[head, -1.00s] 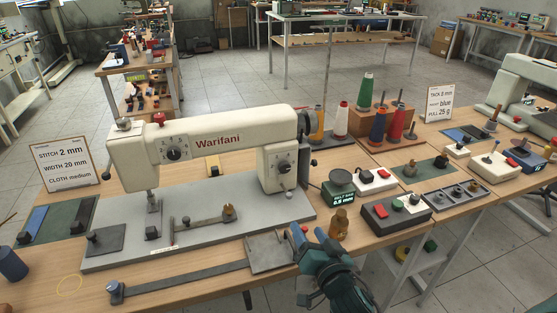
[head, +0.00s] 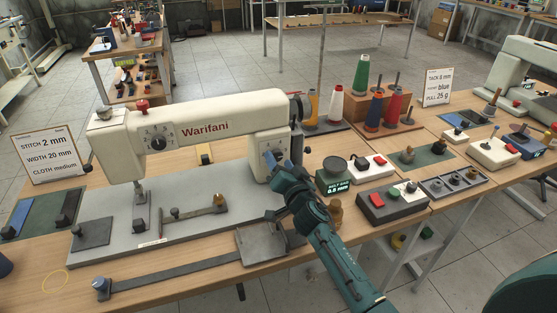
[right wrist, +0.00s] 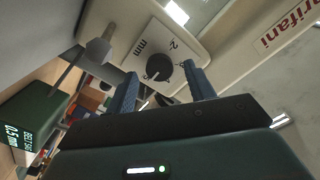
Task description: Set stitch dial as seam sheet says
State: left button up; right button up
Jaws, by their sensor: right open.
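The seam sheet (head: 45,158) at the left reads STITCH 2 mm, WIDTH 20 mm, CLOTH medium. The cream Warifani sewing machine (head: 215,128) stands on a grey bed. In the right wrist view, a black round dial (right wrist: 158,67) sits on a pale plate marked "2" and "mm"; its exact setting is too small to tell. My right gripper (head: 275,157) is at the machine's right column and hides most of this dial in the head view. In the right wrist view, the fingers of my open right gripper (right wrist: 163,86) stand on either side of the dial's lower part, apparently short of it. My left gripper is out of view.
Another black dial (head: 157,142) is on the machine's left end. A green display block (head: 335,180) reading 0.5 mm and a dark box with a red button (head: 377,199) stand right of the column. A small brown bottle (head: 335,212) is close to my right arm.

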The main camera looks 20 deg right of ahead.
jog(key=shift+w, duration=0.95)
jog(key=c, duration=1)
